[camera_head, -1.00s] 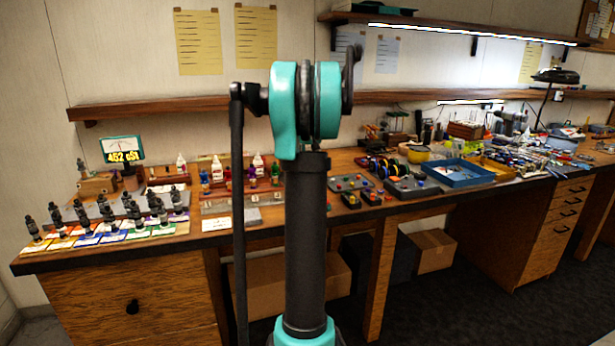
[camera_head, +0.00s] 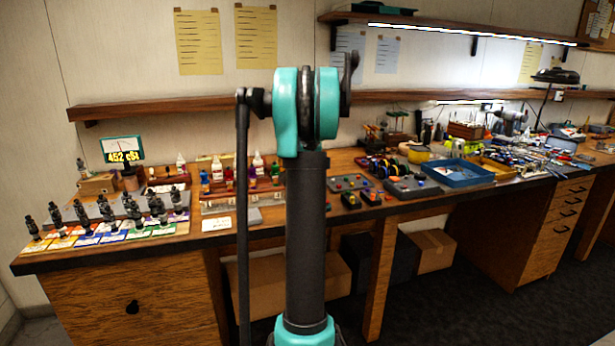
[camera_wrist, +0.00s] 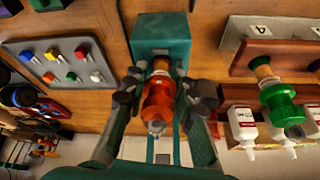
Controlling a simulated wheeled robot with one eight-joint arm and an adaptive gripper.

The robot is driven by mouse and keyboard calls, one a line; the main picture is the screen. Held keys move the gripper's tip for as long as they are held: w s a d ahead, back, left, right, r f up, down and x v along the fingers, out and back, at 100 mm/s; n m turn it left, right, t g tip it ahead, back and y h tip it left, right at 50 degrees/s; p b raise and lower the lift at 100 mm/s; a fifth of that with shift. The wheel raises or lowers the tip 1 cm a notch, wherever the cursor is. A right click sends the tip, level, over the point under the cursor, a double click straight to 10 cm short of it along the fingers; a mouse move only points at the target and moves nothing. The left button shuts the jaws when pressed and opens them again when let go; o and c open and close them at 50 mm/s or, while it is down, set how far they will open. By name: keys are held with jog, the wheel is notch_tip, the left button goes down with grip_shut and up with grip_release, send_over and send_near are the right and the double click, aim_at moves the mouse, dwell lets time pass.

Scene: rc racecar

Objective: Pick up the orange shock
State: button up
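The orange shock (camera_wrist: 158,100) shows in the wrist view, with a tan top end and a pale lower end. My gripper (camera_wrist: 164,94) has one dark-padded finger on each side of it. Narrow gaps show between the pads and the shock, so the gripper looks open around or just above it. Whether anything touches is hard to tell. What supports the shock is hidden. In the head view my arm hides the gripper and the orange shock.
A green shock (camera_wrist: 283,105) stands in a red rack beside white bottles (camera_wrist: 244,126). A grey panel with coloured knobs (camera_wrist: 65,75) lies to the left. A teal block (camera_wrist: 160,35) is close above the shock in the picture. Black shocks (camera_head: 77,210) stand on coloured cards.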

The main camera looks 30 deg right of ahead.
grip_shut()
jog(key=w+d+r+v, duration=0.1)
jog(key=w+d+v, duration=0.1)
jog(key=v, duration=1)
jog(key=s+a, duration=0.6)
jog(key=s, duration=0.6)
notch_tip(320, 180, up, 8)
jog(key=shift+s+f, duration=0.25)
dwell(0.5)
